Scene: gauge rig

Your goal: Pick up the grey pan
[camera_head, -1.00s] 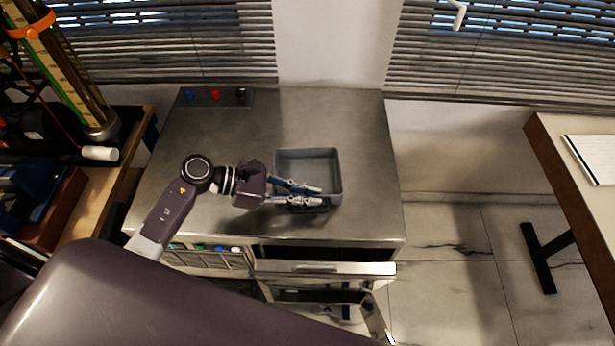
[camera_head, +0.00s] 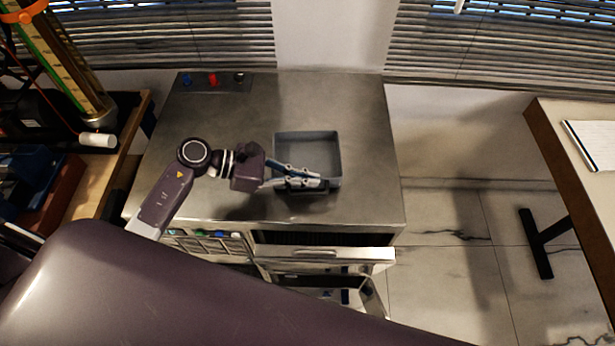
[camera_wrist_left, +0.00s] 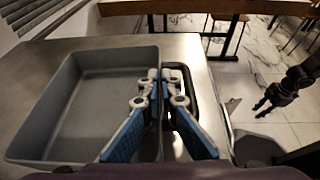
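The grey pan (camera_head: 307,135) is a shallow rectangular tray on the metal cabinet top. It also shows in the left wrist view (camera_wrist_left: 75,150), with a dark loop handle (camera_wrist_left: 187,78) beside its wall. My left gripper (camera_head: 322,179) is at the pan's near side. In the left wrist view its blue-padded fingers (camera_wrist_left: 163,76) are close together, one on each side of the pan's wall and handle bar, and look shut on it. The exact contact is partly hidden by the fingers. A dark shape at the right (camera_wrist_left: 275,92) looks like my right gripper; its opening is unclear.
The metal cabinet top (camera_head: 360,110) is mostly clear around the pan. A drawer (camera_head: 325,254) stands open at its front. A wooden table (camera_head: 570,150) with a paper stands right, and a bench with instruments (camera_head: 95,115) stands left.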

